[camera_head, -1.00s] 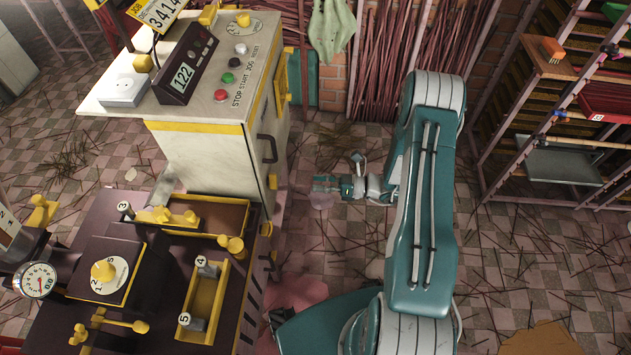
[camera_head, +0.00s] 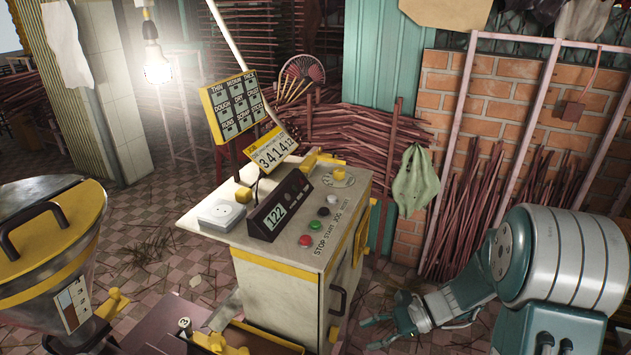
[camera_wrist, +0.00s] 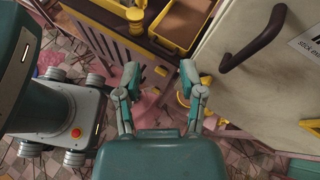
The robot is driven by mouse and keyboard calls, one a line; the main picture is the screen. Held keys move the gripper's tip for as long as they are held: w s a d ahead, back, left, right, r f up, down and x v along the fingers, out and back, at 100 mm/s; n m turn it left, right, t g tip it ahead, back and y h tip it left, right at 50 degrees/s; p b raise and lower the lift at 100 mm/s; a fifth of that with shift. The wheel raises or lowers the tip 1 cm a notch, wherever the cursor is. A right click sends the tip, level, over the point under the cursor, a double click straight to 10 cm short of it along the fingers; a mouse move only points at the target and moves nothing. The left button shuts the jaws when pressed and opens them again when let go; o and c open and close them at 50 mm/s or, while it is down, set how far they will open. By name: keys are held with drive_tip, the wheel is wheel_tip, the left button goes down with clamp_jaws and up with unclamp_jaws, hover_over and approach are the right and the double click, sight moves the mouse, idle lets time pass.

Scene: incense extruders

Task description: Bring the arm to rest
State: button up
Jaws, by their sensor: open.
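My gripper (camera_head: 398,322) is at the lower middle right of the head view, in front of the control cabinet's right side and low over the floor. In the wrist view my gripper (camera_wrist: 160,75) has its two teal fingers spread apart, with nothing held between them. Beyond the fingertips the wrist view shows the dark machine side with yellow-edged trays. My arm's large teal and white joint fills the lower right of the head view, bent back toward the gripper.
The control cabinet (camera_head: 288,280) stands in the middle, with a black handle (camera_wrist: 254,38) close to my gripper in the wrist view. A steel hopper (camera_head: 40,260) is at the left. Bundled sticks (camera_head: 495,215) lean on the brick wall. Scattered sticks lie on the tiled floor.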

drive_tip(key=s+d+r+n+t+h, duration=0.2)
drive_tip(key=s+r+n+h, duration=0.4)
drive_tip(key=r, duration=0.3)
drive_tip(key=s+d+r+n+t+h, duration=0.1)
drive_tip(key=s+r+n+t+h, duration=0.3)
drive_tip(key=s+r+n, duration=0.5)
drive_tip(key=h, duration=0.2)
drive_tip(key=shift+d+t+h, duration=0.35)
drive_tip(key=shift+t+h, duration=0.05)
